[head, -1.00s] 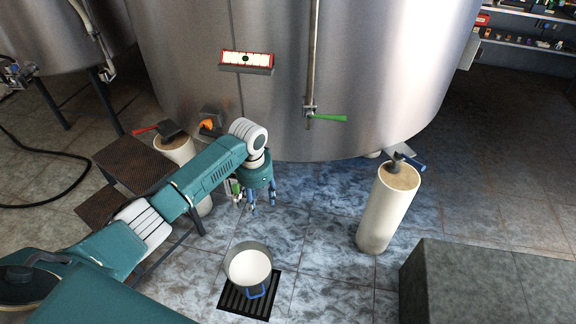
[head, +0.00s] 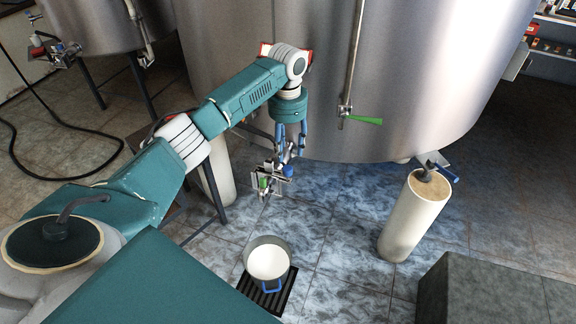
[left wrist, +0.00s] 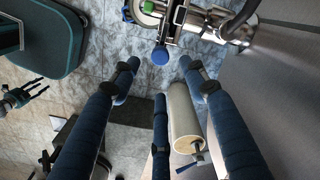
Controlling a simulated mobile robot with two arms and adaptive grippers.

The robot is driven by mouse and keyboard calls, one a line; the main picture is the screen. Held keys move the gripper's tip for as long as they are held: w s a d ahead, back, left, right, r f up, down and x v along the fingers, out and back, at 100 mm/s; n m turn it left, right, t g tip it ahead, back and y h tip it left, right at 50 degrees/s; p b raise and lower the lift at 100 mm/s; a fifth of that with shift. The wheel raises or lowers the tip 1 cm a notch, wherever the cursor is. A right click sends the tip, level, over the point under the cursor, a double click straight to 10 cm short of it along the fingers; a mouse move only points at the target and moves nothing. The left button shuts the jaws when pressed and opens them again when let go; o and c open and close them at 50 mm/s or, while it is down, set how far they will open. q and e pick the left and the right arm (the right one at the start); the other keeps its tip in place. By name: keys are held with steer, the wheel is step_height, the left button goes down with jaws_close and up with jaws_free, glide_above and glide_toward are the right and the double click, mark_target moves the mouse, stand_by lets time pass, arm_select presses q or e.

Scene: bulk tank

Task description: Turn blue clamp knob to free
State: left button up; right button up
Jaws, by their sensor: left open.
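A round blue knob (left wrist: 160,55) shows in the left wrist view on a metal outlet fitting with a green part. The fitting (head: 270,178) shows in the head view under the tank front, just below my left gripper. My left gripper (head: 289,143) points down, open and empty. In the left wrist view the spread blue fingers of my left gripper (left wrist: 160,75) stand around the space just short of the knob, apart from it. What seems to be my right gripper (left wrist: 26,97) shows small at the left of the wrist view.
The large steel tank (head: 420,80) stands close behind the fitting, with a green-handled valve (head: 363,119). A grey block (head: 490,290) is at front right.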

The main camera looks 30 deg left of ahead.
mark_target(287, 168)
arm_select(q)
step_height(287, 168, down, 8)
steer(key=shift+f, duration=0.2)
jaws_close()
